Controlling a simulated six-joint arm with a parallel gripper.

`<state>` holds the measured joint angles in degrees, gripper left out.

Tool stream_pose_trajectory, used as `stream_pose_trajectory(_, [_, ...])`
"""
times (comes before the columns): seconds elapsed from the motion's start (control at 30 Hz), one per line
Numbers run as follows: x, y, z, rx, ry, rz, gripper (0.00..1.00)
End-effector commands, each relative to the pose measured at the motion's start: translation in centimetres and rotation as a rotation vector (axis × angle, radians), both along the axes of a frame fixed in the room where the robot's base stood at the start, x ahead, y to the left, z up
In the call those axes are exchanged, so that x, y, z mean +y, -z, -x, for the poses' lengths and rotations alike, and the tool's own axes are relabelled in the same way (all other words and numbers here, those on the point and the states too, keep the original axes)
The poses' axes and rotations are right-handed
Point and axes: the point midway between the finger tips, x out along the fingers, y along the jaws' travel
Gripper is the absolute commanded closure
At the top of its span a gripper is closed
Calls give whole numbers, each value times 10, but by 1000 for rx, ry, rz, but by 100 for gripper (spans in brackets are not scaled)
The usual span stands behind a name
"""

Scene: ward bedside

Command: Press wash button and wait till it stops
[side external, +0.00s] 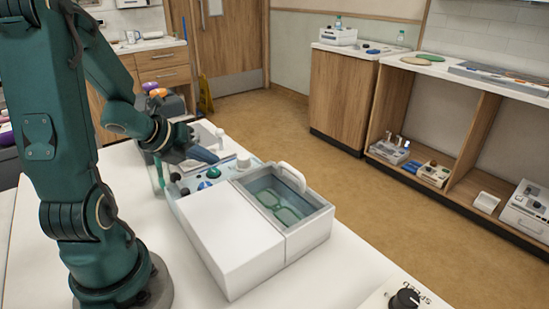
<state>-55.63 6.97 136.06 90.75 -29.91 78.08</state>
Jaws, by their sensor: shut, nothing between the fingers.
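A white washing machine (223,238) stands on the white table. Its clear-lidded tank (300,214), on the right, has green shapes inside and a pale handle on top. The control panel runs along the far left edge, with a teal-green button (214,172), a blue knob (206,185) and a small pale knob (243,160). No label is readable, so I cannot tell which one is the wash button. My gripper (207,156) is shut and empty, over the panel's far end near the green button. I cannot tell whether it touches anything.
A white unit with a dial marked SPEED (405,298) sits at the front right table edge. Pale containers stand behind my gripper, close to the panel. The table in front of the machine is clear. Shelves (460,140) are across the floor.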

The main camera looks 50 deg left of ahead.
Motion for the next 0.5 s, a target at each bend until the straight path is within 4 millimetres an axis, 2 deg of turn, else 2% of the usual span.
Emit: stream_pose_trajectory(0.5, [0, 7, 0, 1, -1, 3, 100])
